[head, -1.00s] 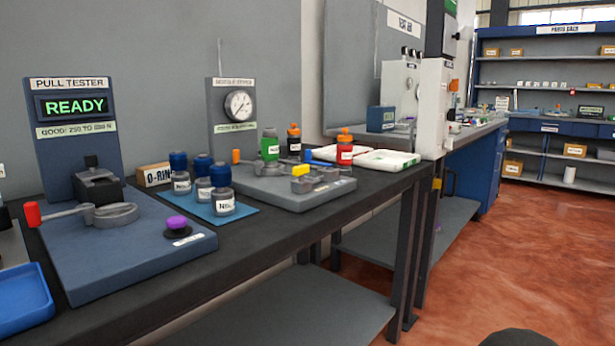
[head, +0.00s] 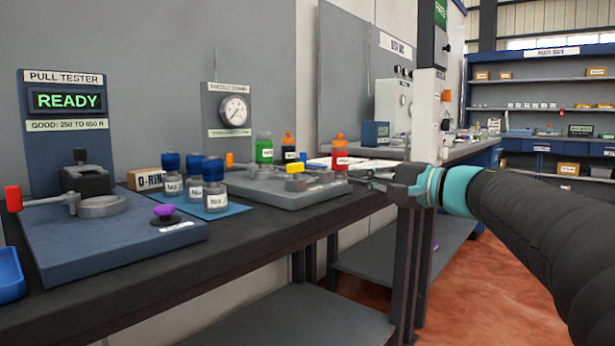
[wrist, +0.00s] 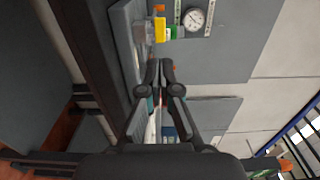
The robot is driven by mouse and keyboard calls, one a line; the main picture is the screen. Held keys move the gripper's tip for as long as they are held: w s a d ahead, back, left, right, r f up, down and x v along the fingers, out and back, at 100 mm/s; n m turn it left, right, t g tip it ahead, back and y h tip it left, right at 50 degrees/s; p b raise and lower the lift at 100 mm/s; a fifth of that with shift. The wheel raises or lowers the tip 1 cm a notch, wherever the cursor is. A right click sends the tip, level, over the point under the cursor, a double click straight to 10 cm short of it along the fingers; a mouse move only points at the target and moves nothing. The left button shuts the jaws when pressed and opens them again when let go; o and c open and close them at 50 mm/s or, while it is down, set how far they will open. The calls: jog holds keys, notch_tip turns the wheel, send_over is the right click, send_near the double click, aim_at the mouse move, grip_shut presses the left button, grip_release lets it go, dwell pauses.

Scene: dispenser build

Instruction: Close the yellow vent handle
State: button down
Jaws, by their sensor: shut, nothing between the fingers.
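The yellow vent handle (head: 295,168) sits on the grey test plate (head: 300,195), below the gauge panel in the head view. It also shows as a small yellow block near the top of the wrist view (wrist: 160,30). My gripper (head: 358,178) reaches in from the right, its fingers pointing left at the right edge of the plate, apart from the handle. In the wrist view its fingertips (wrist: 160,64) are together and empty. Which way the handle is turned is too small to tell.
A green bottle (head: 264,147) and a black bottle (head: 289,147) stand behind. Blue-capped jars (head: 215,185) stand left on a blue mat. The gauge (head: 234,112) hangs on the back panel.

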aim_at(294, 168)
jog(key=shift+a, duration=0.1)
jog(key=x, duration=1.4)
jog(key=shift+p, duration=0.4)
